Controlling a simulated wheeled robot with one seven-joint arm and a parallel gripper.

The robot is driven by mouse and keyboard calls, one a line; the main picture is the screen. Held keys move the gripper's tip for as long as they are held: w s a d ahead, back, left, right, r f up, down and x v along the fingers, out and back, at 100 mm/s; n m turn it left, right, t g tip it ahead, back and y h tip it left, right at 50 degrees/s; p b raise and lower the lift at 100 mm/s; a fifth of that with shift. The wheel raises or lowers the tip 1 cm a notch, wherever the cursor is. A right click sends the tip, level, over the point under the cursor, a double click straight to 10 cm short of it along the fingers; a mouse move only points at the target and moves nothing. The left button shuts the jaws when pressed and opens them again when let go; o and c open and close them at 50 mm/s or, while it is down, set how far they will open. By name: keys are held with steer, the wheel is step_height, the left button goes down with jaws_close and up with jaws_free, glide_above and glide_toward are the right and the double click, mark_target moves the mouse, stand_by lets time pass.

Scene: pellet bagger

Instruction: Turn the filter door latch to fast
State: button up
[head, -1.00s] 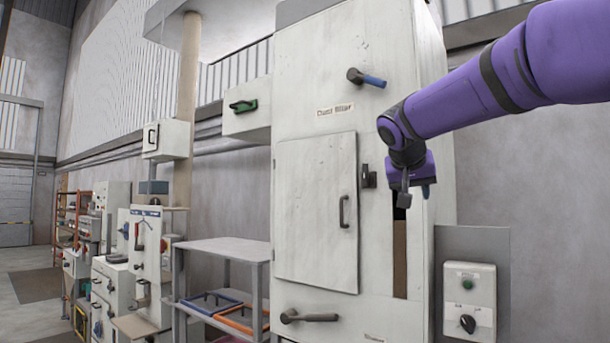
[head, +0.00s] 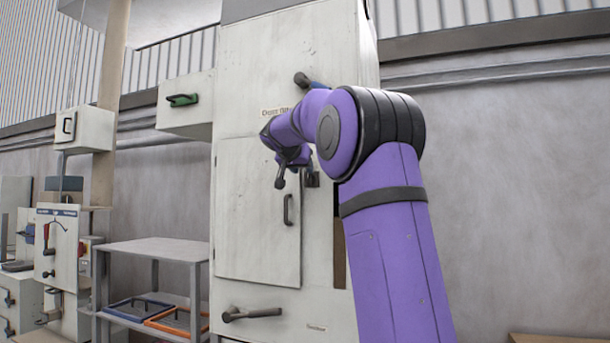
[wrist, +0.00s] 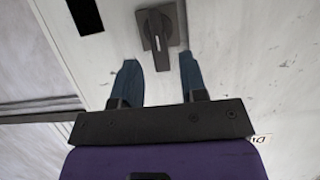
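The filter door (head: 258,225) is a pale panel on the dust filter cabinet (head: 300,60), and it looks closed. The filter door latch (head: 312,179) is a small dark fitting by the door's upper right edge, partly hidden by my arm in the head view.
A grey door handle (head: 288,210) and a long lever (head: 250,314) below are on the cabinet. A blue-gripped handle (head: 303,80) is above. A green handle (head: 183,99) is on a side box. A metal shelf (head: 150,250) stands left.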

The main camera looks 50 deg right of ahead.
mark_target(310, 179)
steer(key=x, duration=0.4)
steer(key=shift+d, duration=0.35)
jaws_close()
